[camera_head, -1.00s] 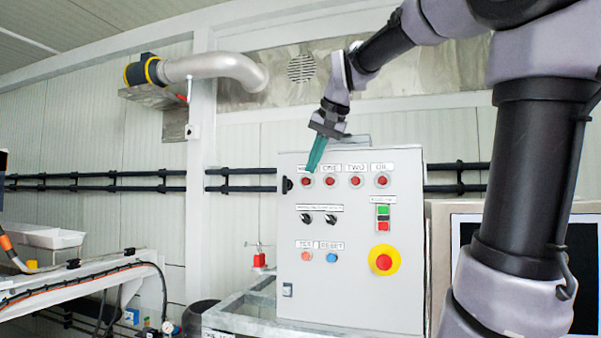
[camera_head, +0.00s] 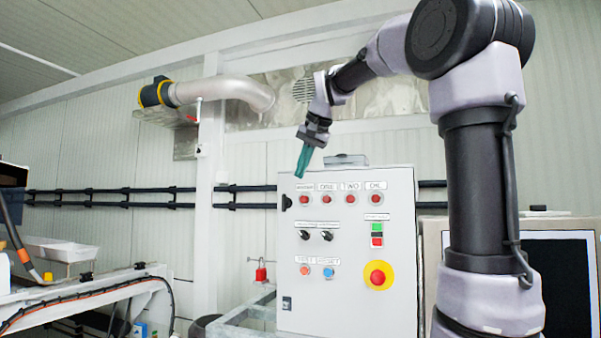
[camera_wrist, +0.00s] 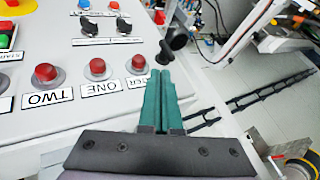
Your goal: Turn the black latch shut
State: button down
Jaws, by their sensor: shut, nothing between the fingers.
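The black latch (camera_head: 286,202) sits at the upper left edge of the grey control cabinet (camera_head: 345,285). In the wrist view the latch (camera_wrist: 165,53) is a black knob-like piece standing out at the panel edge, just beyond the fingertips. My gripper (camera_head: 299,176) has teal fingers pressed together with nothing between them. It points down, slightly above and right of the latch in the head view. In the wrist view the closed fingers (camera_wrist: 160,76) come close to the latch; I cannot tell whether they touch it.
Red buttons (camera_head: 326,199) line the panel's top row, close to my fingers. Black switches (camera_head: 315,235) and a red emergency knob on yellow (camera_head: 378,276) project lower down. A red padlock (camera_head: 261,273) hangs left of the cabinet. A monitor (camera_head: 560,270) stands at right.

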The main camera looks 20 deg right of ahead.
aim_at(286, 194)
jog(key=x, duration=0.7)
jog(key=shift+w+f, duration=0.15)
jog(key=shift+f, duration=0.1)
jog(key=shift+w+a+r+n+g+h, duration=0.2)
jog(key=shift+a+r+n+g+h, duration=0.15)
jog(key=shift+g+h, duration=0.4)
jog(key=shift+a+h, duration=0.1)
jog(key=shift+h, duration=0.15)
jog(key=g+h, duration=0.1)
jog(key=w+a+g+h, duration=0.1)
jog(key=shift+a+r+n+h, duration=0.2)
jog(key=shift+n+h, duration=0.15)
jog(key=shift+h, duration=0.05)
jog(key=g+h, duration=0.1)
jog(key=w+a+g+h, duration=0.1)
jog(key=h, duration=0.1)
jog(key=shift+a+n+g+h, duration=0.2)
jog(key=shift+n+g+h, duration=0.1)
jog(key=shift+n+g, duration=0.1)
jog(key=shift+w+a+f, duration=0.1)
jog(key=shift+w+a, duration=0.15)
jog(key=shift+w, duration=0.05)
jog(key=shift+r, duration=0.8)
